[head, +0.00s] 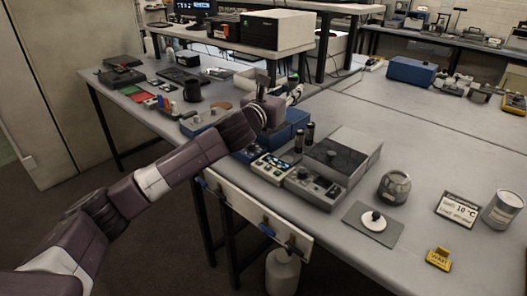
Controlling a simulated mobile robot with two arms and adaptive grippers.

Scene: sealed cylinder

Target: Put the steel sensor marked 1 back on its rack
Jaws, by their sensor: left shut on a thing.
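My left gripper (284,98) is over the middle of the bench, beyond the grey instruments. It is shut on a small pale metallic thing (296,93) that looks like the steel sensor. Part of it is hidden by the gripper, and no number can be read. A pale board (240,213) with small dark hooks and blue pieces hangs along the bench's front edge; I cannot tell whether it is the sensor rack. My right gripper is not in view.
Below the gripper are a blue box (290,125), a control box (271,165) and a large grey instrument (342,160). To the right are a round metal pot (394,187), a white disc (374,221), a sign (458,209) and a can (502,209).

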